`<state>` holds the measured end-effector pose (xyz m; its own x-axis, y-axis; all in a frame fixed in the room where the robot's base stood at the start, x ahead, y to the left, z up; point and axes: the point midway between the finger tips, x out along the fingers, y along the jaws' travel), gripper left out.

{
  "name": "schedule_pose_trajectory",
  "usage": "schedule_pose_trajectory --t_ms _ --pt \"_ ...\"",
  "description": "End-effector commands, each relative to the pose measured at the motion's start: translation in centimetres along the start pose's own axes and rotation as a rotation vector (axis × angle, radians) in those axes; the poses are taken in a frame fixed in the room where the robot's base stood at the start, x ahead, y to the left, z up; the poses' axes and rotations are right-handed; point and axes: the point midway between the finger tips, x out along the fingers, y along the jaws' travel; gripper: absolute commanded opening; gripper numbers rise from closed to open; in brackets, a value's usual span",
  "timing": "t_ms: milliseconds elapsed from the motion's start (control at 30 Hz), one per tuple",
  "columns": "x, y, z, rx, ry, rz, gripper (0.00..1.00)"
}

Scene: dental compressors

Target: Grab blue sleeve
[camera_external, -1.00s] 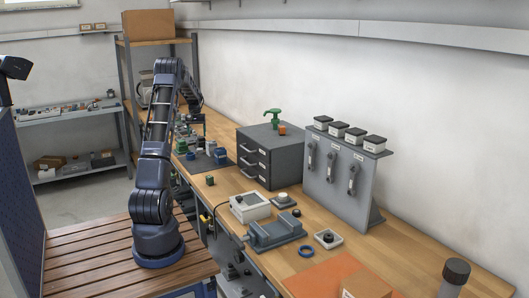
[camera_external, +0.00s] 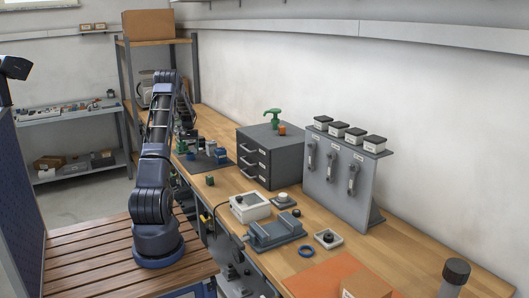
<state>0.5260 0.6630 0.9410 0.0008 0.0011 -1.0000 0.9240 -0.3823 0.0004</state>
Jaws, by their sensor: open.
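No part is clearly marked as the blue sleeve. A small blue piece (camera_external: 221,155) stands on a dark plate at the left part of the bench, among several small green and grey parts. A blue ring (camera_external: 305,251) lies flat on the bench nearer the camera. My gripper (camera_external: 188,128) is at the far left part of the bench, above or beside the small parts, partly hidden by my own arm. It is small in the picture; it is open, and I see nothing held. Its exact distance from the blue piece cannot be told.
A grey drawer unit (camera_external: 270,157) carries a green spray head (camera_external: 274,117) and an orange block. A grey panel (camera_external: 344,178) with tools stands to its right.

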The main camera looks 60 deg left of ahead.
Motion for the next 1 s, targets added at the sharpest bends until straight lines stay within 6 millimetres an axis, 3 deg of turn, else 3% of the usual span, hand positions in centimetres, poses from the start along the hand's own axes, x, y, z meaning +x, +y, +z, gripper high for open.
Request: schedule_pose_trajectory --t_ms 300,567,833,1000 --pt "4.1 -0.1 -0.1 0.0 -0.002 0.0 0.73" --pt "4.5 -0.1 -0.2 0.0 0.0 0.0 0.73" --pt "4.4 -0.1 -0.2 0.0 0.0 0.0 0.23" --pt "4.4 -0.1 -0.2 0.0 0.0 0.0 0.23"
